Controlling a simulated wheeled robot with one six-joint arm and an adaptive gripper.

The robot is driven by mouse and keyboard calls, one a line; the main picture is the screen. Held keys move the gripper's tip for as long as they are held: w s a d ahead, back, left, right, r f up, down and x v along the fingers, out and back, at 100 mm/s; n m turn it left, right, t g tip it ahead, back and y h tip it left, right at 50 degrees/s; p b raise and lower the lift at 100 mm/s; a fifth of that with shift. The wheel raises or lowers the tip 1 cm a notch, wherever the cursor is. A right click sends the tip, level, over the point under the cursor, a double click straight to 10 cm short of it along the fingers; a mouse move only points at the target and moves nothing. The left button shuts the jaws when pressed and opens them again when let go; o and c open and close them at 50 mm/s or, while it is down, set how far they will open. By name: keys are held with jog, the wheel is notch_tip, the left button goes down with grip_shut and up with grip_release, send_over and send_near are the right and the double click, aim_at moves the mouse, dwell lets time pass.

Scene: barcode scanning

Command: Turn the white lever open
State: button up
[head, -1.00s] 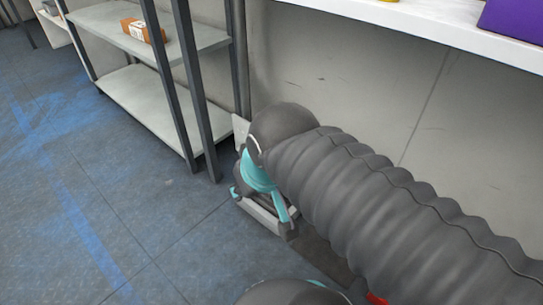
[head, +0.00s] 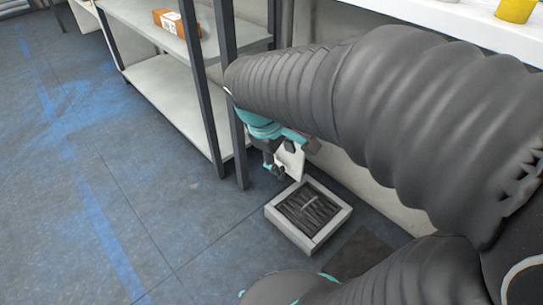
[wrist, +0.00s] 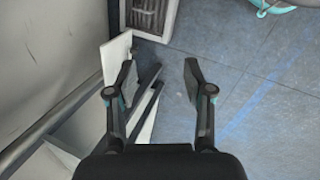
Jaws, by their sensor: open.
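A flat white piece (head: 290,160) shows beside my gripper in the head view. It also shows in the wrist view (wrist: 117,52), next to the left finger. I cannot tell for sure that it is the white lever. My gripper (wrist: 158,66) is open, with nothing seen held between its fingers. In the head view my gripper (head: 273,168) points down, low near the shelf leg and partly hidden by my arm. I cannot tell whether the left finger touches the white piece.
A light square box with a dark slatted top (head: 308,215) stands on the floor near the wall. It also shows in the wrist view (wrist: 150,14). A shelf rack (head: 165,85) with dark legs holds an orange box (head: 176,22). The blue floor (head: 100,190) is open at left.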

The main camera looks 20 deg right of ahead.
aim_at(282, 170)
jog(key=w+d+f+n+g+h+b, duration=0.1)
jog(key=w+d+f+n+h, duration=0.25)
jog(key=w+f+n, duration=0.45)
jog(key=w+d+f+n+g+h+b, duration=0.1)
jog(key=w+d+f+n+g+h, duration=0.1)
jog(key=w+f+n+h, duration=0.6)
jog(key=w+a+f+n+t+h+b, duration=0.1)
jog(key=w+f+n+t, duration=0.3)
jog(key=f, duration=0.5)
jog(key=w+a+f+n+t, duration=0.15)
jog(key=f+n, duration=0.35)
jog(key=f, duration=0.5)
jog(key=w+f+n+t+h+b, duration=0.1)
jog(key=w+f+n+t, duration=0.3)
jog(key=f, duration=0.5)
jog(key=shift+n+g, duration=0.6)
jog(key=shift+g, duration=0.15)
jog(key=x, duration=1.3)
jog(key=shift+w+f, duration=0.1)
grip_shut()
